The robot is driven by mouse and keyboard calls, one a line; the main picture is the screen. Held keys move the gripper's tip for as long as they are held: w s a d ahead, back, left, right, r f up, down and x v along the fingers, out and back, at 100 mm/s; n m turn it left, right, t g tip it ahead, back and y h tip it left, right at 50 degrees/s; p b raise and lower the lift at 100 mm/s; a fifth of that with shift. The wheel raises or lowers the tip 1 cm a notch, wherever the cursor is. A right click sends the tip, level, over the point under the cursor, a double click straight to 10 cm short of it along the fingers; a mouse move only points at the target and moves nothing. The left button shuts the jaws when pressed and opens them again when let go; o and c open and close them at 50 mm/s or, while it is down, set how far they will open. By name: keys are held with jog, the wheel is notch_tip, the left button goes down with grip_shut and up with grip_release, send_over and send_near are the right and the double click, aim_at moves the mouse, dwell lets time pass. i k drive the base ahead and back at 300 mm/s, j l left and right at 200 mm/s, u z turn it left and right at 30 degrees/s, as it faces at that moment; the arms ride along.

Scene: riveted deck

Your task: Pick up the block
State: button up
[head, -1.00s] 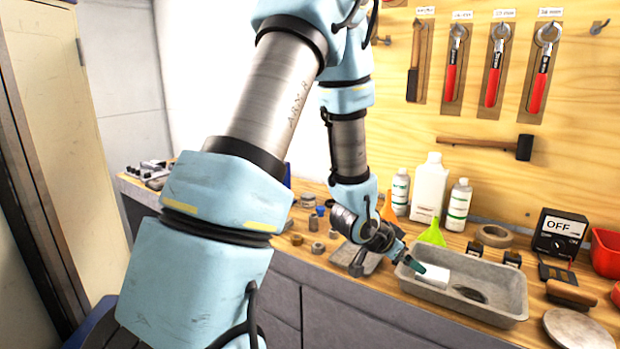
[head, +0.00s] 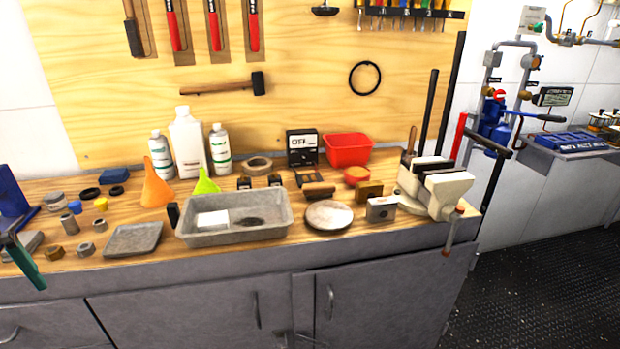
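Several block-like things are on the wooden bench, and I cannot tell which one the task means. A grey metal block (head: 381,209) with a round mark stands near the front edge, left of the vise. A brown block (head: 369,190) is just behind it. A small blue block (head: 114,176) lies at the back left. A flat white piece (head: 213,219) lies in the grey tray (head: 235,236).
A vise (head: 437,190) is at the bench's right end. A round metal disc (head: 329,215), red bin (head: 348,149), meter (head: 302,147) and bottles (head: 188,143) crowd the bench. An orange funnel (head: 156,185) and small parts are at left. The dark floor (head: 545,270) at right is clear.

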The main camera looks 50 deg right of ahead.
aim_at(363, 190)
jog(key=u, duration=1.45)
jog(key=k+l+u, duration=0.25)
jog(key=k+u, duration=0.15)
jog(key=k, duration=0.2)
jog(key=k+l+u, duration=0.1)
jog(key=k+u, duration=0.35)
jog(key=k, duration=0.15)
jog(key=k+z, duration=0.2)
jog(key=k, duration=0.3)
jog(key=k+l+z, duration=0.2)
jog(key=k, duration=0.25)
jog(key=k+l+z, duration=0.15)
jog(key=k, duration=0.3)
jog(key=z, duration=0.9)
